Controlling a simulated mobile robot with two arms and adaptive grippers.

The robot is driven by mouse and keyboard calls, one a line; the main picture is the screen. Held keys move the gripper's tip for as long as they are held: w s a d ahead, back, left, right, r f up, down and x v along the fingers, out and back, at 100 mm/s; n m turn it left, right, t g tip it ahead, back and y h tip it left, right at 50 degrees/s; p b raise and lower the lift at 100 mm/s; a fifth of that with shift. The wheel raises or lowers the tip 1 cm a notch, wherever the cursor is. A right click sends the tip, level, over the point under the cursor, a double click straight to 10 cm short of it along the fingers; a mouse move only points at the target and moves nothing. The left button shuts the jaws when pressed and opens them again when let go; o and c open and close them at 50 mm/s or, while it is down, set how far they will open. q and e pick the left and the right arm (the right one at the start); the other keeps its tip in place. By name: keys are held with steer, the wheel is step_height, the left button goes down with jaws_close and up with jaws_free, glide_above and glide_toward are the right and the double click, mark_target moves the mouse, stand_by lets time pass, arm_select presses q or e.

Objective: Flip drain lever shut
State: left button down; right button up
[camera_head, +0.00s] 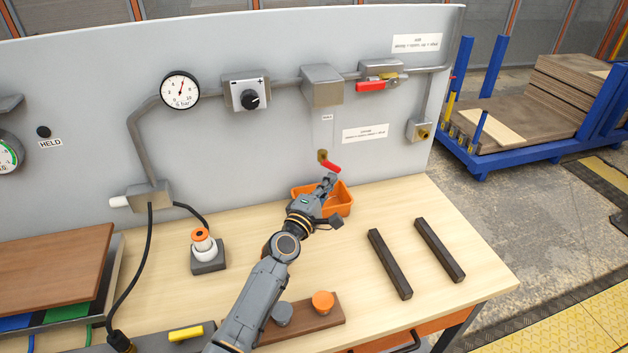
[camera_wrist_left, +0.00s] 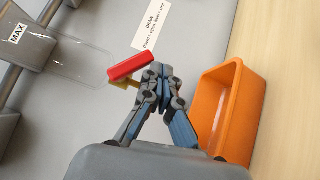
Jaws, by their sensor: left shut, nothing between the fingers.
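The drain lever (camera_head: 331,166) is a short red handle on a brass valve (camera_head: 322,155) low on the grey panel. In the head view it slants down to the right. The red lever also shows in the left wrist view (camera_wrist_left: 130,67), just left of the fingertips. My left gripper (camera_head: 331,181) is shut and empty, its tips close by the lever's lower end. It also shows in the left wrist view (camera_wrist_left: 158,72). I cannot tell whether the tips touch the lever. A white drain label (camera_wrist_left: 152,24) is beside it. My right gripper is not in view.
An orange bin (camera_head: 343,199) stands under the lever, close to my left gripper; it also shows in the wrist view (camera_wrist_left: 219,110). Another red-handled valve (camera_head: 371,86) is higher on the panel. Two dark bars (camera_head: 390,264) lie on the bench at right. A gauge (camera_head: 180,90) hangs at left.

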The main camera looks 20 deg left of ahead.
arm_select(q)
steer(key=shift+w+d+r, duration=0.1)
steer(key=shift+w+d, duration=0.2)
steer(key=shift+d, duration=0.25)
stand_by(0.4)
stand_by(1.3)
steer(key=v, duration=1.2)
